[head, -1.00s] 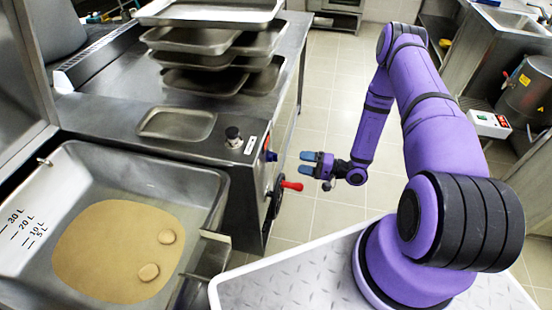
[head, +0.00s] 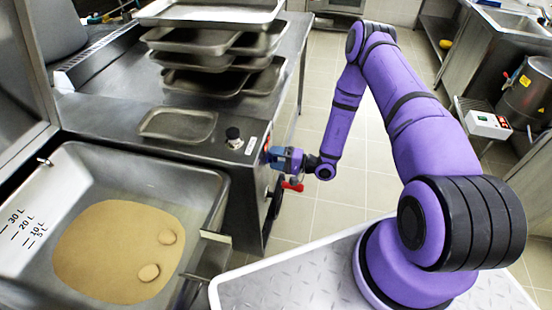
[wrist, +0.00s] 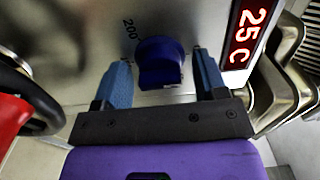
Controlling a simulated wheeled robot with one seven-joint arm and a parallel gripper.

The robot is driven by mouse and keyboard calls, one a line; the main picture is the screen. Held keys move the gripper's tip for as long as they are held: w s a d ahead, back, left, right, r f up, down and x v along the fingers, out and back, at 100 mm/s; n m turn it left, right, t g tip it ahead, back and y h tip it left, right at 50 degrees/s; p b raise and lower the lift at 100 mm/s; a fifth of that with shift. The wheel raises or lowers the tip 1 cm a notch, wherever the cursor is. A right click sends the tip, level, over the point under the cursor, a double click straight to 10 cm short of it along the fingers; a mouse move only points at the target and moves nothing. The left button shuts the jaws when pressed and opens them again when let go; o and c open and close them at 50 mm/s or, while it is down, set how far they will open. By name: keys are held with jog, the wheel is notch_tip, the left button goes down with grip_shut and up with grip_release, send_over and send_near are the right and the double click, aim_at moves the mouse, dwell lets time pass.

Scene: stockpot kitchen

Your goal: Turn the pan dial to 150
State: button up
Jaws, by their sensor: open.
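The pan dial (wrist: 161,62) is a round dark blue knob on the steel front panel, seen in the wrist view. A "200" mark shows on the panel to its upper left; other marks are hidden or too small to read. My gripper (wrist: 165,78) is open, with one blue finger on each side of the dial and a small gap on both sides. In the head view my gripper (head: 276,157) is at the panel and hides the dial. A red display (wrist: 247,33) beside the dial reads "25 C".
A red handle on a black wheel (head: 292,185) sits just below my gripper; it also shows at the left of the wrist view (wrist: 12,118). The pan (head: 70,165) holds liquid and two pale pieces. Stacked trays (head: 215,60) stand on the counter.

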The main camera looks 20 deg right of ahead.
jog(key=c, duration=0.9)
jog(key=shift+o, duration=0.2)
